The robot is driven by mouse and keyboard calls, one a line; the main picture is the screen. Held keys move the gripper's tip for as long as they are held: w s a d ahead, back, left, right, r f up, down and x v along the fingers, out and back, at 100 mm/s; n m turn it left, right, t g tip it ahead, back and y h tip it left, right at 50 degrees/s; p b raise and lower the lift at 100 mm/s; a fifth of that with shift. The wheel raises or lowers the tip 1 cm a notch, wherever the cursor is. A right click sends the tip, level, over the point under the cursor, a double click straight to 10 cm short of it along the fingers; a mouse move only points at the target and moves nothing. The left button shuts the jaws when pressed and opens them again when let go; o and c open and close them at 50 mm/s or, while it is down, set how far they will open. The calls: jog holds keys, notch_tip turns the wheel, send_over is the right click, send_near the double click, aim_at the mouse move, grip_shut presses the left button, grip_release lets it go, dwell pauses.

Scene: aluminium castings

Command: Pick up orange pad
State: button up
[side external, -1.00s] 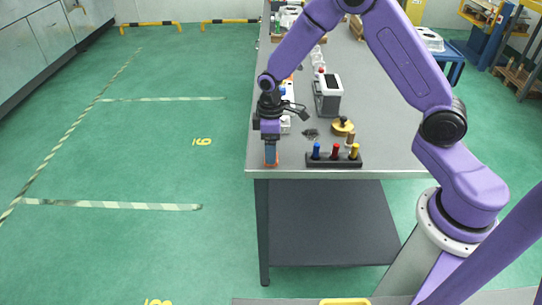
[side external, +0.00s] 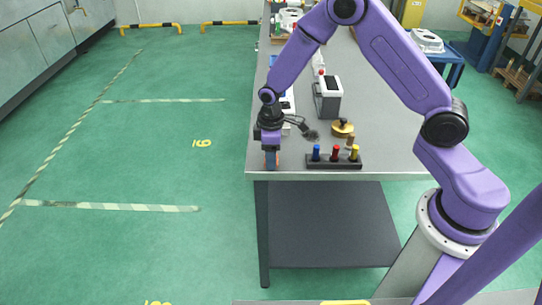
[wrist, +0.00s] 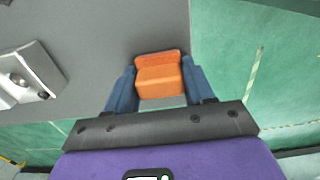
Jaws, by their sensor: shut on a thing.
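The orange pad (wrist: 160,80) is a small block with a raised back edge. In the wrist view it sits between the two blue fingers of my gripper (wrist: 160,92), which touch its sides. My gripper is shut on it.
The grey table (side external: 390,150) ends just left of and in front of my gripper. A black rack (side external: 333,161) with blue, red and yellow-topped tools stands to the right. A metal casting (wrist: 28,75) lies at left in the wrist view.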

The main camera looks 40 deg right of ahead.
jog(key=shift+r, duration=0.1)
jog(key=shift+r, duration=0.6)
jog(key=s+d+r, duration=0.1)
jog(key=s+r, duration=1)
jog(key=s, duration=0.3)
jog(key=shift+d+r, duration=0.3)
jog(key=shift+d, duration=0.1)
